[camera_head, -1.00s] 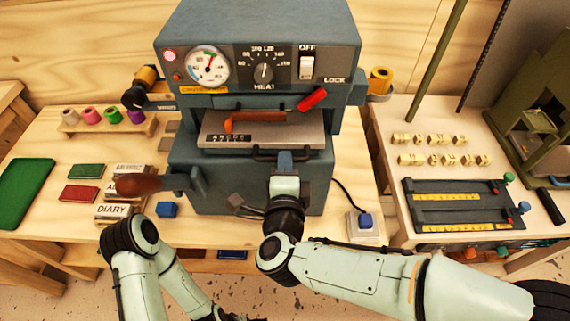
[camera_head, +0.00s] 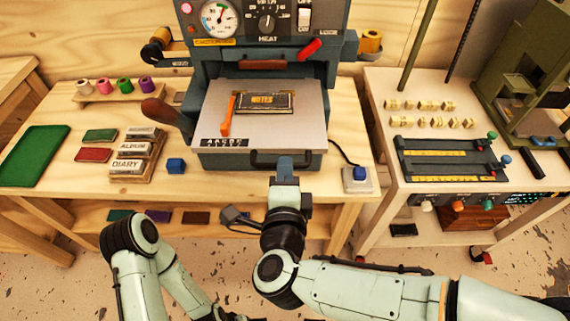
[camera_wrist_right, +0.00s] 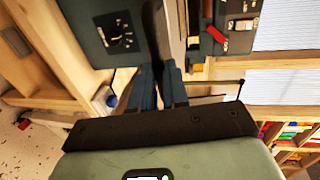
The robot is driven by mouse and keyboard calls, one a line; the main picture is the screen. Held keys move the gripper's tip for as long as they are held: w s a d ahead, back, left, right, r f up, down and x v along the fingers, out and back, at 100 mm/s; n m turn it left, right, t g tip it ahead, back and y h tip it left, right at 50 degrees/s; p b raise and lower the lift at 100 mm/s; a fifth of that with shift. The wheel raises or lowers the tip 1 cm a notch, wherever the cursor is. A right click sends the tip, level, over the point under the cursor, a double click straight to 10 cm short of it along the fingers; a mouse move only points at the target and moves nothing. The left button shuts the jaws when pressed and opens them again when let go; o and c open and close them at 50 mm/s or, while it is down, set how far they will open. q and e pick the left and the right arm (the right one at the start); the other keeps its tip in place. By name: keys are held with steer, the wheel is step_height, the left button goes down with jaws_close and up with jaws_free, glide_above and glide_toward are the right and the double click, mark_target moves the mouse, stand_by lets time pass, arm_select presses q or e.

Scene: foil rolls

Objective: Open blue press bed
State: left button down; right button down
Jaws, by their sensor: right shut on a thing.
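The blue-grey press (camera_head: 270,62) stands at the back of the wooden bench. Its flat light-grey bed (camera_head: 305,128) is slid out towards me, clear of the press head. On the bed lie a dark NOTES cover (camera_head: 263,101), an orange lever-like piece (camera_head: 228,115) and a strip of letter type (camera_head: 225,142). The dark bed handle (camera_head: 263,164) runs along the front edge. My right gripper (camera_head: 284,165) is shut on this handle; its fingers also show around a dark bar in the right wrist view (camera_wrist_right: 160,85).
A blue button box (camera_head: 359,179) sits right of the bed. A cart with a black jig (camera_head: 452,160) stands at right.

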steer(key=shift+s, duration=0.35)
steer(key=c, duration=1.1)
jaws_free()
steer(key=shift+s, duration=0.1)
steer(key=v, duration=1.3)
steer(key=shift+s, duration=0.15)
